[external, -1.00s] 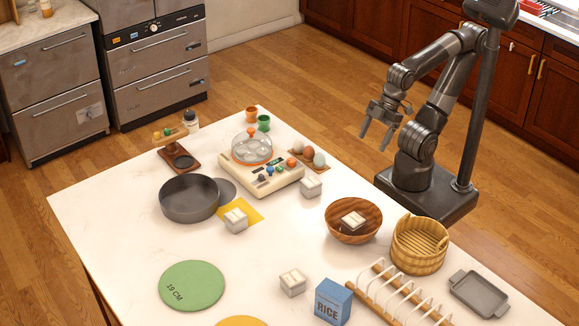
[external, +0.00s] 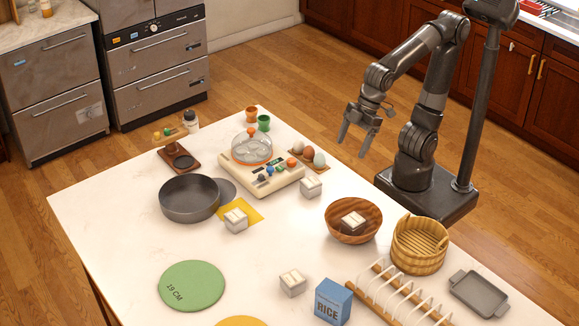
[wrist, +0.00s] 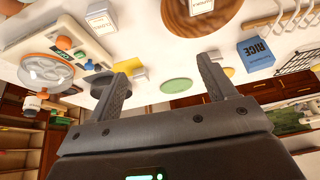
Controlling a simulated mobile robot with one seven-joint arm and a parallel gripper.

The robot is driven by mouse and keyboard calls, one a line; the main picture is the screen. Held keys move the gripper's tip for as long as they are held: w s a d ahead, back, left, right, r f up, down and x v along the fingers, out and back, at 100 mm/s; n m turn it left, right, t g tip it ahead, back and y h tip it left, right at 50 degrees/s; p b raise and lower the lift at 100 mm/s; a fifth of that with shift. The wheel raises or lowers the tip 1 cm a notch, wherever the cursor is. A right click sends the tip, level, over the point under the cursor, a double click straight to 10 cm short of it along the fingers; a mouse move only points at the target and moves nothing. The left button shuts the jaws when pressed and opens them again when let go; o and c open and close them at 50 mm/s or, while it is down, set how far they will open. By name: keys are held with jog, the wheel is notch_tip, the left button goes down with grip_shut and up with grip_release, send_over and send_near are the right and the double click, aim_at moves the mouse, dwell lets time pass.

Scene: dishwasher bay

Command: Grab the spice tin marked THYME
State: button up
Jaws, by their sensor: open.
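Several white, box-shaped spice tins are on the counter. One stands beside the cream appliance (external: 311,187), one on a yellow mat (external: 236,220), one in the wooden bowl (external: 353,221), and one near the rice box (external: 292,283). Their labels are too small to read in the external view. In the wrist view, the tin by the appliance (wrist: 103,17) and the bowl tin (wrist: 202,6) show upside-down print; I cannot tell which is THYME. My gripper (external: 355,146) is open and empty, above and beyond the counter's right edge. Both fingers show in the wrist view (wrist: 168,64).
The cream appliance (external: 285,182) and egg tray (external: 313,160) stand near the right edge. The wooden bowl (external: 338,230), basket (external: 419,246), white-pronged rack (external: 385,300) and blue rice box (external: 333,301) fill the front right. A dark pan (external: 188,200) is left. The counter's middle is clear.

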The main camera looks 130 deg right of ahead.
jog(key=w+a, duration=0.3)
jog(key=w, duration=0.7)
send_near(294, 277)
jog(key=w, duration=0.1)
jog(key=shift+m+g, duration=0.4)
jog(key=x, duration=0.5)
jog(key=shift+w+a+f, duration=0.15)
jog(key=shift+w+a, duration=0.05)
jog(key=shift+a, duration=0.1)
jog(key=x, duration=0.5)
jog(key=shift+s+d, duration=0.25)
jog(key=shift+d, duration=0.1)
jog(key=shift+c, duration=0.3)
jog(key=c, duration=1)
